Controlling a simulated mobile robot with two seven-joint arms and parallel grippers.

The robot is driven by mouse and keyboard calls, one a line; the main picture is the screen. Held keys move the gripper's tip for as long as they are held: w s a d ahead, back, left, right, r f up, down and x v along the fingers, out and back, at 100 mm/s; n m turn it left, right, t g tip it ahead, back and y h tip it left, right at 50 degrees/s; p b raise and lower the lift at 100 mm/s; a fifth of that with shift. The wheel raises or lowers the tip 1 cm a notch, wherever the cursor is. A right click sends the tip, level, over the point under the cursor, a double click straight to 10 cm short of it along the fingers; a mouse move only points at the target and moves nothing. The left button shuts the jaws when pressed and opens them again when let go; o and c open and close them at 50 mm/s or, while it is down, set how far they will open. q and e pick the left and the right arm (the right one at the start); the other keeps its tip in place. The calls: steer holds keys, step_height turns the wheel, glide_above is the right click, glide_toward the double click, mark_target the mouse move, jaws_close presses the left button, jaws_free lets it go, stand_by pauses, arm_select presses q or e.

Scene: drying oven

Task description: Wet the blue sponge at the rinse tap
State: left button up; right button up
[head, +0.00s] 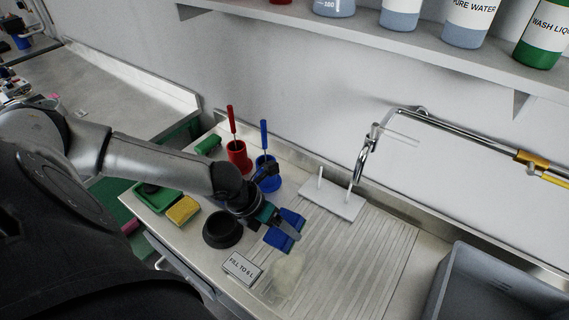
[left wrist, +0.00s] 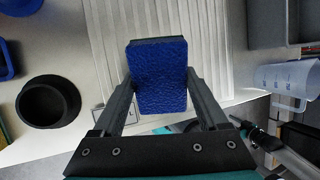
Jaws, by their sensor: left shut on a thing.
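My left gripper (head: 286,230) is shut on the blue sponge (head: 292,217) and holds it above the ribbed drainboard (head: 345,262). In the left wrist view the sponge (left wrist: 158,75) sits between the two fingers (left wrist: 160,90), its textured blue face toward the camera and a dark layer at its far edge. The chrome rinse tap (head: 362,163) hangs from the wall pipe, up and to the right of the gripper in the head view. The sponge is apart from the tap. My right gripper is not in view.
A black bowl (head: 222,229), a yellow sponge (head: 183,210), and red (head: 238,154) and blue (head: 267,176) brush holders stand left of the drainboard. A white pegged board (head: 333,200) lies near the tap. A grey bin (head: 456,262) is at right. A "FILL TO" sign (head: 242,268) stands in front.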

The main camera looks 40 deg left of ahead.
arm_select(q)
steer(key=shift+d, duration=0.15)
steer(key=shift+w+d+f+b, duration=0.2)
steer(key=shift+w+d+b, duration=0.2)
steer(key=shift+w, duration=0.1)
steer(key=shift+w+d+f+b, duration=0.2)
steer(key=shift+w+d+b, duration=0.1)
steer(key=shift+w+b, duration=0.15)
steer(key=w+d+f+b, duration=0.2)
steer(key=w+d+b, duration=0.2)
steer(key=w+d, duration=0.3)
steer(key=shift+w+d, duration=0.15)
steer(key=shift+w, duration=0.75)
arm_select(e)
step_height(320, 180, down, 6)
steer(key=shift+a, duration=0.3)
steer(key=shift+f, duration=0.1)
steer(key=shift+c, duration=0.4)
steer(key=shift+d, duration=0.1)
